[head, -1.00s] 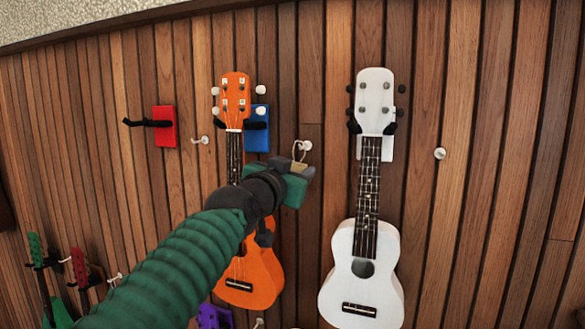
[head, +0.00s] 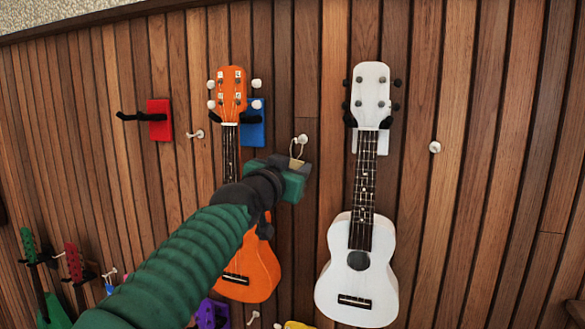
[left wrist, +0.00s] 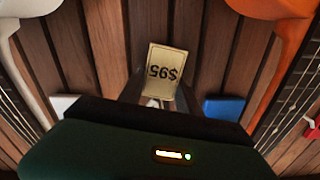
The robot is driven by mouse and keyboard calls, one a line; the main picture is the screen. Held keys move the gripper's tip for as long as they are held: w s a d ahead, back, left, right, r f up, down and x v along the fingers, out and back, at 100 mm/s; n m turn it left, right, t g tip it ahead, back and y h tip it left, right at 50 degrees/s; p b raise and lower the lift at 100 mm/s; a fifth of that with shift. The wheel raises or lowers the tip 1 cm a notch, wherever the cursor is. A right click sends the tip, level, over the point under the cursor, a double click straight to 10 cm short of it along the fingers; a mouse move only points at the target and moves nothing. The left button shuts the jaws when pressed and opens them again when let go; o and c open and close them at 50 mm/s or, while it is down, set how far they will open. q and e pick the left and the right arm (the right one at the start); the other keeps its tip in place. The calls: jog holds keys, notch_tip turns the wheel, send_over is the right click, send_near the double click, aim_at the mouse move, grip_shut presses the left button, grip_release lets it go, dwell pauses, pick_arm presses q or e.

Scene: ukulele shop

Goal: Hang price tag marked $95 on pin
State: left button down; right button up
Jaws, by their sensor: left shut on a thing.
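The cream price tag marked $95 (left wrist: 163,70) shows upside down in the left wrist view, between the fingers of my left gripper (left wrist: 160,88). In the head view the tag (head: 296,163) is mostly hidden by my left gripper (head: 301,173), which is shut on it. Its thin string loop (head: 297,147) stands up above the gripper, close to a round white pin (head: 302,139) on the wall. I cannot tell whether the loop is around the pin or just in front of it. My right gripper is not in view.
An orange ukulele (head: 250,270) hangs just left of my gripper and a white ukulele (head: 358,290) to its right. A bare pin (head: 435,147) sits further right. At left are another pin (head: 196,134) and a red hanger (head: 160,120) with black prongs.

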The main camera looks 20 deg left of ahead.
pick_arm(q)
jog(key=c, duration=1.1)
grip_release()
jog(key=shift+f, duration=0.15)
jog(key=o, duration=0.4)
jog(key=shift+w, duration=0.15)
jog(key=shift+c, duration=0.2)
